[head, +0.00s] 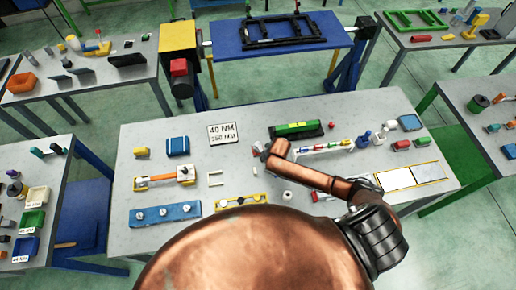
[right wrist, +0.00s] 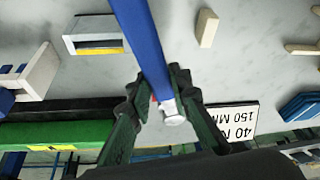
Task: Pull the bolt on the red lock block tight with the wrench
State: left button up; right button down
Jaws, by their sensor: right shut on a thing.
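My right gripper (right wrist: 160,98) is shut on a long blue bar (right wrist: 143,40) with a silver end (right wrist: 172,113), which looks like the wrench. The bar runs up out of the right wrist view, and its silver end sticks out past the fingers. In the head view the end of my right arm (head: 264,151) is over the near table, beside the green case; the wrench cannot be made out there. A red block (head: 179,67) on the yellow post at the back left looks like the lock block. Its bolt is too small to tell. My left gripper is not in view.
A "40 NM" sign (head: 223,134) lies left of the green case (head: 296,130). The grey table (head: 135,185) holds blue blocks, a blue strip with several knobs (head: 165,214), and small parts. Behind, a black frame (head: 285,33) lies on a blue stand. Floor shows between the tables.

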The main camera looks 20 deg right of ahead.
jog(key=shift+d+r, duration=0.15)
jog(key=shift+r, duration=2.95)
jog(key=s+a+r+b, duration=0.1)
jog(key=a+b, duration=0.4)
jog(key=b, duration=0.7)
jog(key=s+a+r+b, duration=0.1)
jog(key=a+r+b, duration=0.3)
jog(key=b, duration=0.8)
jog(key=shift+a+r, duration=0.15)
jog(key=shift+a, duration=0.3)
